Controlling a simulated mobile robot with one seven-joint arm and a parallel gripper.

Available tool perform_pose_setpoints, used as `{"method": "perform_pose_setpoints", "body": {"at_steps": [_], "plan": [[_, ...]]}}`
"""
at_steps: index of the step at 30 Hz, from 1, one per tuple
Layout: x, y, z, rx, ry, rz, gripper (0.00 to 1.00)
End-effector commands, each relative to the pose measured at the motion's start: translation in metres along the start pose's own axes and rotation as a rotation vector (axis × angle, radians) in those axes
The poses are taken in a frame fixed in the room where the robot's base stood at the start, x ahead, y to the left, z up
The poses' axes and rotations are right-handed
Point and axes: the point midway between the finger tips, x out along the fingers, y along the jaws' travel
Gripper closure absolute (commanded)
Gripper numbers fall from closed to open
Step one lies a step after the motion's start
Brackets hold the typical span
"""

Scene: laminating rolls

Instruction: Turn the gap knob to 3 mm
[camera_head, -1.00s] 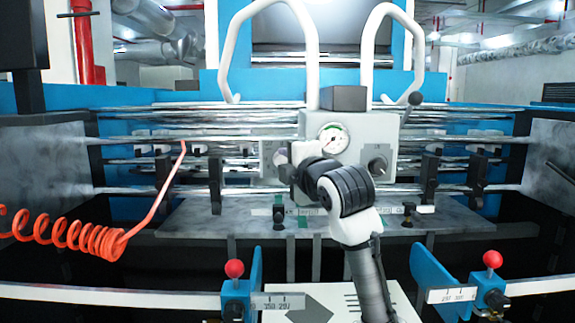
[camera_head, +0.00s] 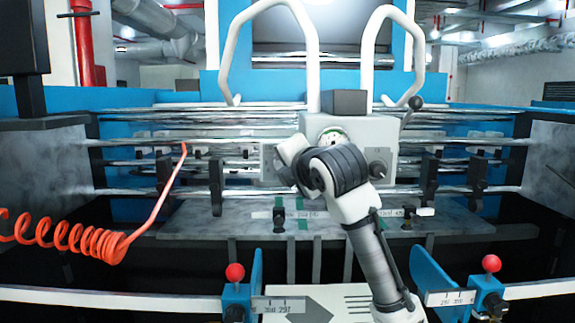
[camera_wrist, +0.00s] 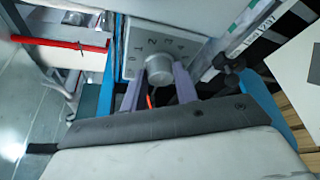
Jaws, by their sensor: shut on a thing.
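The gap knob (camera_wrist: 158,66) is a round grey knob in front of a pale scale plate (camera_wrist: 135,40) in the wrist view. The plate's numbers run from 0 at the lower left through 1, 2 and 3 to 4 at the upper right. My gripper (camera_wrist: 160,78) is shut on the knob, with one purple finger on each side. I cannot make out a pointer mark on the knob. In the head view my wrist covers the knob and the fingers, at the left side of the grey control box (camera_head: 352,130).
A round gauge (camera_head: 333,136) on the box is partly covered by my wrist. A dark knob (camera_head: 377,168) is to the right. A coiled orange hose (camera_head: 90,240) hangs at left. Red-topped blue clamps (camera_head: 235,290) stand in front. White hoops (camera_head: 312,60) rise behind.

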Motion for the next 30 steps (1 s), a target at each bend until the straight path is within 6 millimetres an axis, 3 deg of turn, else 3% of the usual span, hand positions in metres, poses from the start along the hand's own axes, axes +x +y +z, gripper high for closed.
{"method": "perform_pose_setpoints", "body": {"at_steps": [8, 9, 13, 23, 26, 30], "plan": [[0.001, 0.0, -0.001, -0.001, 0.003, -0.001, 0.93], [0.001, 0.0, -0.001, -0.001, 0.003, -0.001, 0.66], [0.0, 0.0, -0.001, 0.0, 0.002, 0.0, 0.49], [-0.002, -0.001, -0.001, 0.0, 0.0, 0.001, 0.48], [-0.011, -0.001, -0.001, -0.001, -0.002, 0.002, 0.48], [-0.036, -0.003, -0.001, -0.003, -0.004, 0.002, 0.48]]}}
